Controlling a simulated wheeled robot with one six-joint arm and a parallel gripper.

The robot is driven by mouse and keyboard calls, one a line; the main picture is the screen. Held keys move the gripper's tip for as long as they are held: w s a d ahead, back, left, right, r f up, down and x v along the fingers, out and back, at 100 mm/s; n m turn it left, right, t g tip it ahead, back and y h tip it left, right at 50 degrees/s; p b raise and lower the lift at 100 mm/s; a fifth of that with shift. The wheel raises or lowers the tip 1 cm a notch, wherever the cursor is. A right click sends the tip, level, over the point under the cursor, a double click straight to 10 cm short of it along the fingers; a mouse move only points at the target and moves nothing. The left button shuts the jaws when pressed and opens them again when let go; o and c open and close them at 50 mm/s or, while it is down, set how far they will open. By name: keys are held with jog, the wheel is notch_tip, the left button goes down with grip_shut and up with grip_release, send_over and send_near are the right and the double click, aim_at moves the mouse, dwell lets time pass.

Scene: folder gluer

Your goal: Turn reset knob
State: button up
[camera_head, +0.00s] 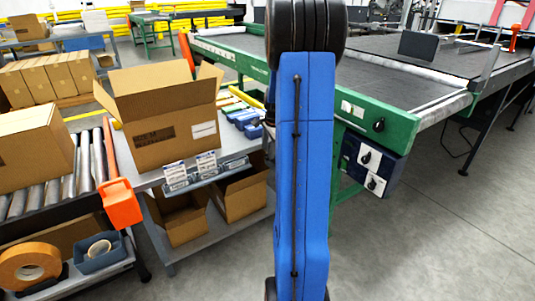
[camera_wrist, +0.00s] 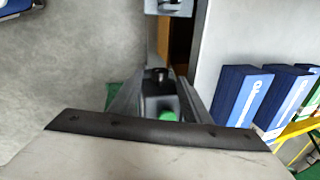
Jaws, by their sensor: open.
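A black knob (camera_head: 379,125) sits on the green side panel (camera_head: 400,127) of the conveyor machine in the head view. Below it, a dark blue control box (camera_head: 370,165) carries two more knobs on white plates. I cannot tell by a label which one is the reset knob. My gripper (camera_wrist: 160,80) is open in the wrist view, its fingers spread at the middle of the picture. A small dark part and a round green spot show between them; I cannot tell what they are or whether anything is touched. In the head view my blue arm hides the gripper.
A table with an open carton (camera_head: 170,128) and blue stacks stands left of the machine. The blue stacks (camera_wrist: 240,92) also show at the right of the wrist view. A roller conveyor (camera_head: 88,165) is farther left. The grey floor (camera_head: 430,235) at right is clear.

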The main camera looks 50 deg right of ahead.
jog(key=v, duration=1.3)
jog(key=shift+r, duration=0.2)
